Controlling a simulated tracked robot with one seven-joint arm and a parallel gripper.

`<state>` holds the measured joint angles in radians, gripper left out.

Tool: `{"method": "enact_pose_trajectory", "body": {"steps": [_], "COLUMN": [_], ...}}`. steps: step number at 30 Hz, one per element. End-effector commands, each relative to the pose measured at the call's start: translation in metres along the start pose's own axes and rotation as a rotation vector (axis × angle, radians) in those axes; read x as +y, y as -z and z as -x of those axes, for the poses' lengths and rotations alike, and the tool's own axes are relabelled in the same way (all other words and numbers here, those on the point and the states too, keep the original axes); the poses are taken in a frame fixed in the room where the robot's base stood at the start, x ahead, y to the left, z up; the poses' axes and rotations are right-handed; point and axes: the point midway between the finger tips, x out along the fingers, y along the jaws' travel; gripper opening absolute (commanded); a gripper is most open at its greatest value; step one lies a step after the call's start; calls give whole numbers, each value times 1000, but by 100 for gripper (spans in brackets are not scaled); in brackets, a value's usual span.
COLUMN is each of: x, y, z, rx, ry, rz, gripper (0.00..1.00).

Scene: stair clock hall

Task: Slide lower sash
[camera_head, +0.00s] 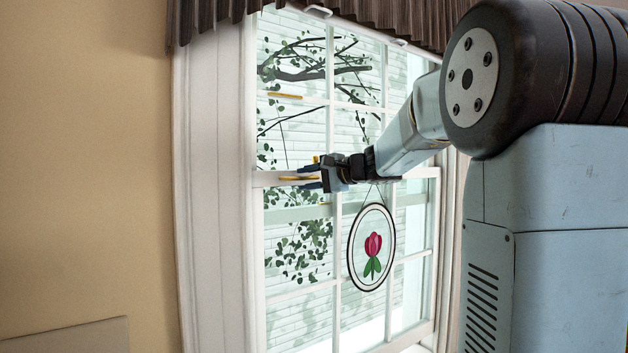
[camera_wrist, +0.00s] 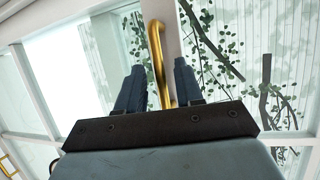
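The white-framed sash window fills the middle of the head view. Its lower sash (camera_head: 337,300) has glazing bars and sits below the middle rail. A brass bar handle (camera_head: 297,178) is at that rail; in the wrist view the brass handle (camera_wrist: 156,50) runs between my fingers. My gripper (camera_head: 308,178) is in front of the rail at the handle. In the wrist view its two dark blue fingers (camera_wrist: 160,88) stand apart, one each side of the handle, with narrow gaps showing. I cannot tell how deep the handle sits between them.
A round tulip ornament (camera_head: 372,246) hangs in front of the lower panes, below my wrist. Another brass bar (camera_head: 285,96) shows higher on the window. A brown pleated valance (camera_head: 400,20) hangs along the top. A tan wall (camera_head: 85,170) stands at left.

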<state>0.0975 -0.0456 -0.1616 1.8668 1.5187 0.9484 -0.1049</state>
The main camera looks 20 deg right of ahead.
Motion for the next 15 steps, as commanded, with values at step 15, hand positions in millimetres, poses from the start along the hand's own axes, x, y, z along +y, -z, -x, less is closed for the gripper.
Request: {"method": "enact_pose_trajectory", "body": {"steps": [15], "x": [0], "y": [2], "z": [70], "rx": [2], "ry": [1], "rz": [0], "gripper": [36]}}
